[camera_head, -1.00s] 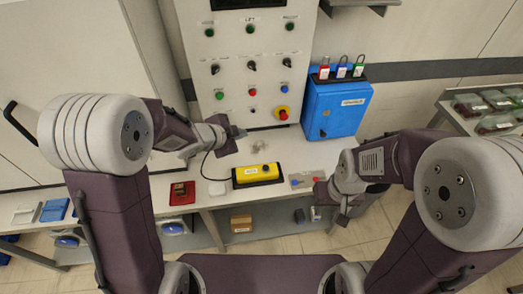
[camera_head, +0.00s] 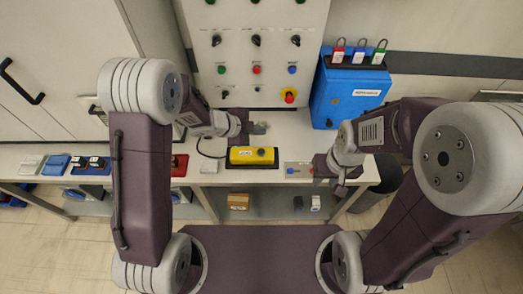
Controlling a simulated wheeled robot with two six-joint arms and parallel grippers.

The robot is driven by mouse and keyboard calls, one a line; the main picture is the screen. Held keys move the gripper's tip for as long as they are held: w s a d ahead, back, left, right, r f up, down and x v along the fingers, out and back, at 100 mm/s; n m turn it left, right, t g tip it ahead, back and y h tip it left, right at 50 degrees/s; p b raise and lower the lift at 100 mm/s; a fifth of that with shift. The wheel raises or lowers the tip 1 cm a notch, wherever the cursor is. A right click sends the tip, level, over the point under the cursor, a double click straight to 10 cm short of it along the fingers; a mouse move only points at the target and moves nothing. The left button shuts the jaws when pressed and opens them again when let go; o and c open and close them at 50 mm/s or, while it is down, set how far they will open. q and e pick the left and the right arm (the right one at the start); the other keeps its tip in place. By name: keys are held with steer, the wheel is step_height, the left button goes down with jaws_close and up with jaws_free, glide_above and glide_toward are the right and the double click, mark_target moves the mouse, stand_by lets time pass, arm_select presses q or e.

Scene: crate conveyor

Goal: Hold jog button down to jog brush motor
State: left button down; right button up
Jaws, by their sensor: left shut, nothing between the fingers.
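A yellow control box (camera_head: 250,163) with a white label and a small dark round button (camera_head: 261,152) lies flat on the white bench, its cable leading off to the left. My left gripper (camera_head: 260,128) is shut and empty, just behind and above the yellow box, apart from it as far as I can see. The control panel (camera_head: 256,52) stands behind, with green, red and blue buttons, black knobs and a red emergency stop (camera_head: 289,95); its labels are too small to read. My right gripper (camera_head: 341,188) is low at the bench's front edge, right of the box; its jaws are unclear.
A blue lock box (camera_head: 345,97) with red, blue and green padlocks on top stands right of the panel. A grey plate (camera_head: 298,170) with small coloured parts lies right of the yellow box. Trays and blue items lie at the left. A lower shelf holds a cardboard box (camera_head: 238,201).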

arm_select(q)
steer(key=b, duration=0.8)
glide_above(259, 152)
step_height(259, 152, down, 7)
steer(key=shift+f, duration=0.8)
stand_by(0.8)
steer(key=shift+f+b, duration=0.4)
steer(key=shift+f+b, duration=0.35)
steer(key=shift+f, duration=0.15)
stand_by(0.4)
steer(key=shift+r, duration=0.15)
stand_by(2.4)
steer(key=shift+r+p, duration=0.75)
steer(key=shift+p, duration=0.25)
steer(key=shift+r, duration=0.1)
